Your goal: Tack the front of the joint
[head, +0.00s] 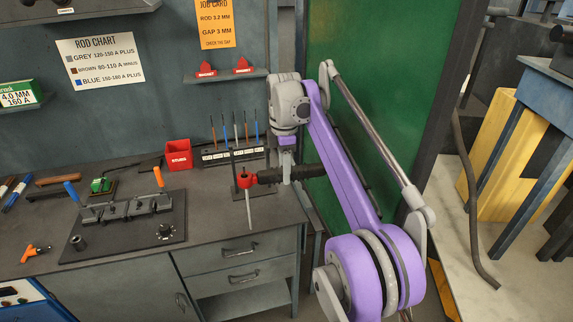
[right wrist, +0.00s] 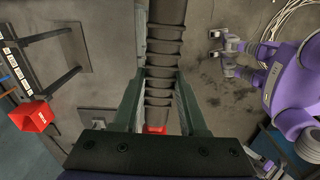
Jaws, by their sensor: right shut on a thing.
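My right gripper (head: 287,174) is shut on the black ribbed handle of a rod holder (head: 268,177). The holder lies level in the jaws, its red head (head: 245,181) pointing left with a thin grey rod (head: 249,212) hanging down from it. The right wrist view shows the ribbed handle (right wrist: 165,45) between the two fingers. A grey pipe clamp jig (head: 130,208) with orange and blue levers sits on a dark plate (head: 110,246) on the bench, left of and apart from the rod. The joint's front is too small to make out. My left gripper is not seen in the head view.
A rod rack (head: 233,155) with several coloured rods and a red box (head: 178,154) stand behind the holder. An orange tool (head: 35,253) lies at the bench's front left. A green panel (head: 385,80) stands behind my right arm. The bench between jig and rod is clear.

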